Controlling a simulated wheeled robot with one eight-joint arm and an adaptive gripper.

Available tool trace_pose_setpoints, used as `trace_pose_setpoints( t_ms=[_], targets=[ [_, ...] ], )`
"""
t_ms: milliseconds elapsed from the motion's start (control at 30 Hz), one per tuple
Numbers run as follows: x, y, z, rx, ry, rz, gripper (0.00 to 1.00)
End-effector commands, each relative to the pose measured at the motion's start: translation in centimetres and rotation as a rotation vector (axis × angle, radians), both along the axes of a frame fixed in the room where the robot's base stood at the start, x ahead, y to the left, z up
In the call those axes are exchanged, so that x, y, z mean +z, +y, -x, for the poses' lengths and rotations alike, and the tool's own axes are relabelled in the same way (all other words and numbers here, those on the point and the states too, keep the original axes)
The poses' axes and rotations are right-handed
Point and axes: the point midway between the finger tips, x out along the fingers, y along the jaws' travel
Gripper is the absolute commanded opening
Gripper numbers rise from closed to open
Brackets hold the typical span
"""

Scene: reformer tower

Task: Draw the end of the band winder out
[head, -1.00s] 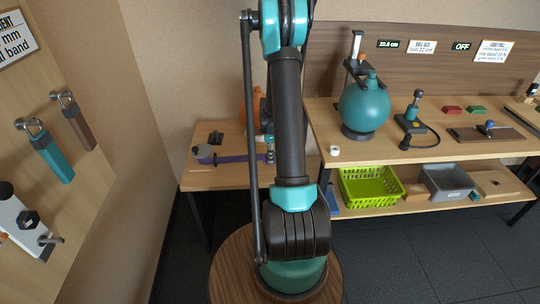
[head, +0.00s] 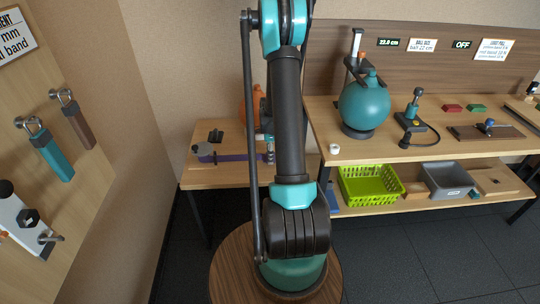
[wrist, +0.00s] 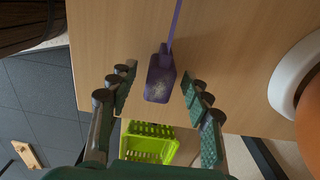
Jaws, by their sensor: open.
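In the wrist view the band (wrist: 174,30) runs down to a purple end piece (wrist: 160,88) with a grey patch. My gripper (wrist: 158,80) is open, with one finger on each side of this end piece and a visible gap on both sides. In the head view my arm hides most of the gripper.
The side table (head: 205,180) has its edge close by the end piece. An orange ball (wrist: 312,105) on a white ring stands at the right in the wrist view. A green basket (head: 372,187) sits on the lower shelf of the workbench, which holds a teal ball (head: 364,106).

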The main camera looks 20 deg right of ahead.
Motion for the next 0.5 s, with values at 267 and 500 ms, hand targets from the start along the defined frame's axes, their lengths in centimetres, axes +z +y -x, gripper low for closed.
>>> trace_pose_setpoints(
  t_ms=[267, 500],
  targets=[
    [2.7, 0.0, 0.0, 0.000, 0.000, 0.000, 0.49],
    [7.2, 0.0, 0.0, 0.000, 0.000, 0.000, 0.49]
  ],
)
